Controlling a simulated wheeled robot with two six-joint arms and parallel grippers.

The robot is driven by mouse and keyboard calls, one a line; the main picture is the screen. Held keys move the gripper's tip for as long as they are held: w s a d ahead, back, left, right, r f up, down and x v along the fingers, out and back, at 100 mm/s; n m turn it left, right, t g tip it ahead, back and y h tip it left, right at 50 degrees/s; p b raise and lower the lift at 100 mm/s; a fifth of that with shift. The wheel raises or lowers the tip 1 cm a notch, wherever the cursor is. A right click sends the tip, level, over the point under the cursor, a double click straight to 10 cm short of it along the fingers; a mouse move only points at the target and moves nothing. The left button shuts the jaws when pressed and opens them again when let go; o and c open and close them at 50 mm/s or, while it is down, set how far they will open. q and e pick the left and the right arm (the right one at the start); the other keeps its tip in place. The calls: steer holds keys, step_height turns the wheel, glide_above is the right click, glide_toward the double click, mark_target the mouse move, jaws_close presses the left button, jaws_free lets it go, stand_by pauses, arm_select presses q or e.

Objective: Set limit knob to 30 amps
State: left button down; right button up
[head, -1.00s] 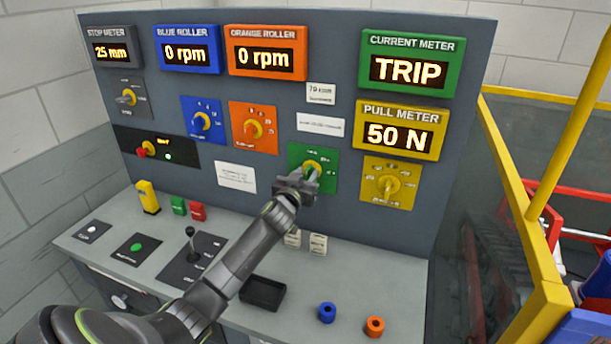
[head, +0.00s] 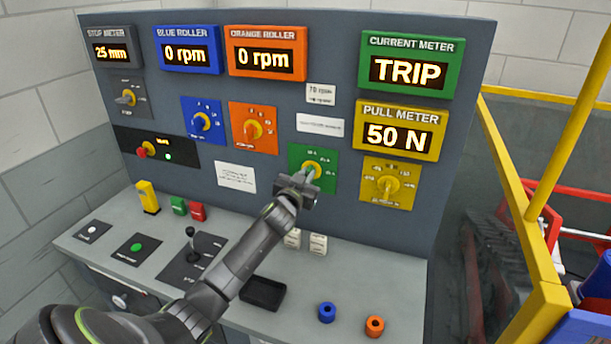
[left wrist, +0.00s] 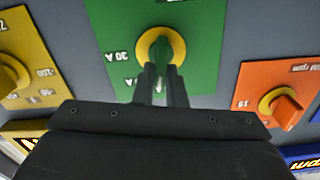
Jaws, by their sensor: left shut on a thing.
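The limit knob (left wrist: 160,48) is a yellow disc with a green grip on the green plate (left wrist: 205,25). The plate also shows in the head view (head: 328,158), low on the panel under the current meter (head: 410,66), which reads TRIP. My left gripper (left wrist: 163,72) is shut on the knob's grip, its two fingers on either side of it. It also shows in the head view (head: 309,178). In the left wrist view the plate is upside down, with the 30 A mark left of the knob. The knob's exact pointing is partly hidden by the fingers. My right gripper is out of view.
The yellow pull knob (head: 386,183) is right of the green plate, and the orange roller knob (head: 252,130) is left. A yellow rail (head: 540,245) stands at right.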

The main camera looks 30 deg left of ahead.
arm_select(q)
steer(key=shift+d+f+m+p, duration=0.2)
steer(key=shift+m+p, duration=0.45)
steer(key=shift+m, duration=1.9)
steer(key=shift+d+f+m+p, duration=0.15)
steer(key=shift+m+p, duration=0.5)
steer(key=shift+m, duration=1.95)
steer(key=shift+d+f+m+p, duration=0.15)
steer(key=shift+m+p, duration=0.5)
steer(key=shift+m, duration=1.9)
steer(key=shift+f, duration=0.1)
steer(key=c, duration=1.5)
jaws_free()
steer(key=shift+w, duration=0.1)
steer(key=b+v, duration=0.2)
steer(key=v, duration=1.5)
steer(key=shift+s+a, duration=0.1)
steer(key=shift+s, duration=0.15)
